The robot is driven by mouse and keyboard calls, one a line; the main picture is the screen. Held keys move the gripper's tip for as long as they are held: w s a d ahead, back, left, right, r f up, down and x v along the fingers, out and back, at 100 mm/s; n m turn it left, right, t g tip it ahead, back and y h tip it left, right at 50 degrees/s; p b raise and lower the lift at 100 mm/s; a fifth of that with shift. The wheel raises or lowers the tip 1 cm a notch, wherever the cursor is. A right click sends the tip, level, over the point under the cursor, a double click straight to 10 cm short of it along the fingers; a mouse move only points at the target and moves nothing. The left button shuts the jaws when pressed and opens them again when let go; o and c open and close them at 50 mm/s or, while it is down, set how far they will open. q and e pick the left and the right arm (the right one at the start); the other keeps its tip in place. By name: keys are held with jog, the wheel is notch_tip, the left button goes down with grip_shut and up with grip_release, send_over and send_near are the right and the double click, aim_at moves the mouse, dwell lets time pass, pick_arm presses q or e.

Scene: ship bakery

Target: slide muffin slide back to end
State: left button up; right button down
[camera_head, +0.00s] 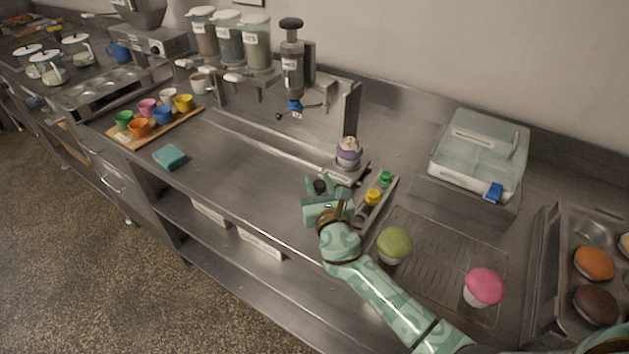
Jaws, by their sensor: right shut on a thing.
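The muffin slide's carriage (347,176) is at the right, near end of its long metal rail (262,138). A muffin (348,155) in a purple cup with a pale swirled top stands upright on the carriage. My right gripper (320,190) is at the front left of the carriage. It is shut on a small dark knob (320,185), which looks like the slide's handle; the fingers hide where it joins the carriage. My left gripper is not in view.
A dispenser (292,75) with a blue nozzle stands over the rail. To the right are a narrow tray of coloured bottles (372,196), a wire rack with a green muffin (394,244) and a pink muffin (483,287). A teal sponge (170,157) lies left on open counter.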

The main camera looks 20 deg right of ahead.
jog(key=c, duration=1.3)
grip_release()
jog(key=shift+d+f, duration=0.1)
jog(key=shift+d, duration=0.05)
jog(key=shift+c, duration=0.2)
jog(key=shift+o, duration=1)
jog(key=shift+s, duration=0.15)
jog(key=shift+s, duration=0.3)
jog(key=s, duration=0.5)
jog(key=s+a, duration=0.1)
jog(key=s, duration=0.4)
jog(key=s+a+p, duration=0.1)
jog(key=s, duration=0.4)
jog(key=shift+s, duration=0.35)
